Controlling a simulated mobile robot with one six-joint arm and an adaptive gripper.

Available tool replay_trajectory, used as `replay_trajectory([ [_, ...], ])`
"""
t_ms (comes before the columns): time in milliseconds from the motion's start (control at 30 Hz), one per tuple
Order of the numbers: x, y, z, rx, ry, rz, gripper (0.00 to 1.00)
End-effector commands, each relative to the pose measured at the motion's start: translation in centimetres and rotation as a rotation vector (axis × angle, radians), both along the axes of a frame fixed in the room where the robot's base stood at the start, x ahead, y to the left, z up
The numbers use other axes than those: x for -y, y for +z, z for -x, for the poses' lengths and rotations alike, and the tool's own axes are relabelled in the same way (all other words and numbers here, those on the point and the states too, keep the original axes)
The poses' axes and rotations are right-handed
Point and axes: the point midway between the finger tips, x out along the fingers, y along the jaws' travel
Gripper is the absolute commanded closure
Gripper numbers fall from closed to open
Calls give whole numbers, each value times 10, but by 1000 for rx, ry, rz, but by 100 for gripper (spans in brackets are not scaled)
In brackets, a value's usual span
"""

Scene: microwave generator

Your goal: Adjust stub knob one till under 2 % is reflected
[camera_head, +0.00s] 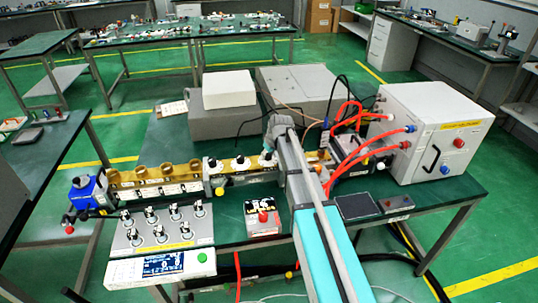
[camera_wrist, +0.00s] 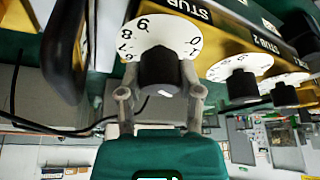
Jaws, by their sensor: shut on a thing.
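In the wrist view my gripper (camera_wrist: 160,78) has its two fingers on either side of a black knob (camera_wrist: 158,62), shut on it. The knob carries a white numbered dial (camera_wrist: 183,35). A label reading "STUB" (camera_wrist: 189,9) is above it, its number not visible. Beside it to the right is another dial knob (camera_wrist: 242,84) by a label "STUB 2" (camera_wrist: 262,40), and a further one (camera_wrist: 284,93). In the head view the knobs (camera_head: 238,162) stand on the brass waveguide line (camera_head: 160,172); my arm hides part of it. A display panel (camera_head: 164,264) at front left is too small to read.
A white generator box (camera_head: 437,125) with red cables stands at right. Grey boxes (camera_head: 297,88) are behind the line. A box with a red button (camera_head: 262,218) and a panel with several switches (camera_head: 160,228) stand in front.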

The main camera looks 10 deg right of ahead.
Motion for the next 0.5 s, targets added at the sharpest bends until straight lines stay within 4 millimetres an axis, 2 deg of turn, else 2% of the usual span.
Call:
replay_trajectory([
  [500,-1,0,-2,4,-468,-1,100],
])
